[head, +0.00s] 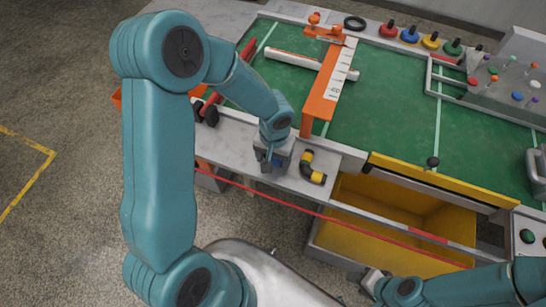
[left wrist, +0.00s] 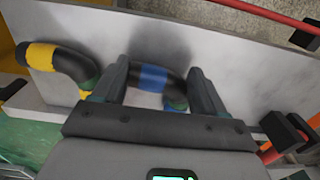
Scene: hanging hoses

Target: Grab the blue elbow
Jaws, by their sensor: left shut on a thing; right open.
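The blue elbow (left wrist: 152,79) is a black bent hose piece with a blue band. In the left wrist view it lies between the two fingers of my left gripper (left wrist: 158,72), which is shut on it. In the head view my left gripper (head: 272,163) is low over the grey front ledge and largely hides the elbow. A similar elbow with yellow bands (head: 313,167) lies just right of the gripper on the ledge; it also shows in the left wrist view (left wrist: 58,60). My right gripper (head: 372,282) is open at the lower right, in front of the bench.
An orange gantry with a white scale (head: 338,75) stands behind the elbows on the green bench top (head: 385,110). A yellow bin (head: 400,215) sits under the bench edge. A thin red line (head: 300,210) runs along the front. Several coloured knobs (head: 410,35) stand at the back.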

